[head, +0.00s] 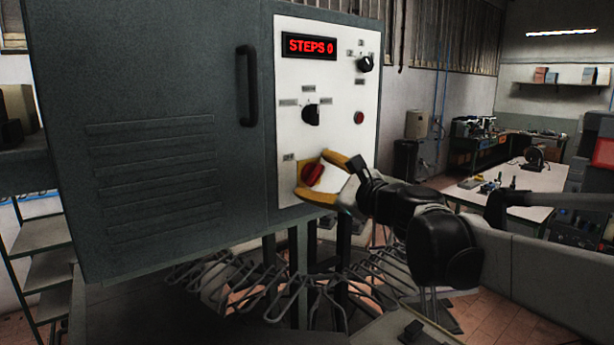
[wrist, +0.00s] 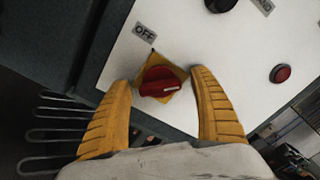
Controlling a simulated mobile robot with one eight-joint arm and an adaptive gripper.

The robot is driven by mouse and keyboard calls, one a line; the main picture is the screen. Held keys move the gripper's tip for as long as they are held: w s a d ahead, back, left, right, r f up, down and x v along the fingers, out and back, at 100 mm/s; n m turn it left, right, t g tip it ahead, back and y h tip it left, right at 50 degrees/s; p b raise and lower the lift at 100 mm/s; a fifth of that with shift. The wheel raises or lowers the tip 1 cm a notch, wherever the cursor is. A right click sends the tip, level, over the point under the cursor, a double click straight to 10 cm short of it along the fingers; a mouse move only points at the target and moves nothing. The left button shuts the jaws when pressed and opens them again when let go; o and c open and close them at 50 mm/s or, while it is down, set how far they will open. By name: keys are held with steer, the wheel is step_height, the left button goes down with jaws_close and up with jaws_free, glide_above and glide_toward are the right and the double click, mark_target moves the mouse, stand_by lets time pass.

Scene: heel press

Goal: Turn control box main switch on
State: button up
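The main switch (head: 313,174) is a red rotary knob on a yellow plate, low on the white panel (head: 290,120) of the control box (head: 150,130). In the wrist view the red knob (wrist: 160,84) sits beside an OFF label (wrist: 145,32), its white mark pointing to the right. My gripper (head: 318,177) has yellow fingers, spread on either side of the knob. In the wrist view my gripper (wrist: 165,90) is open, with a gap between each finger and the knob.
Black knobs (head: 366,64) (head: 311,115) and a red button (head: 359,117) are higher on the panel. A black door handle (head: 247,86) is to the left. Bent metal hooks (head: 290,290) sit below the box. A workbench (head: 510,185) stands at the right.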

steer(key=v, duration=1.2)
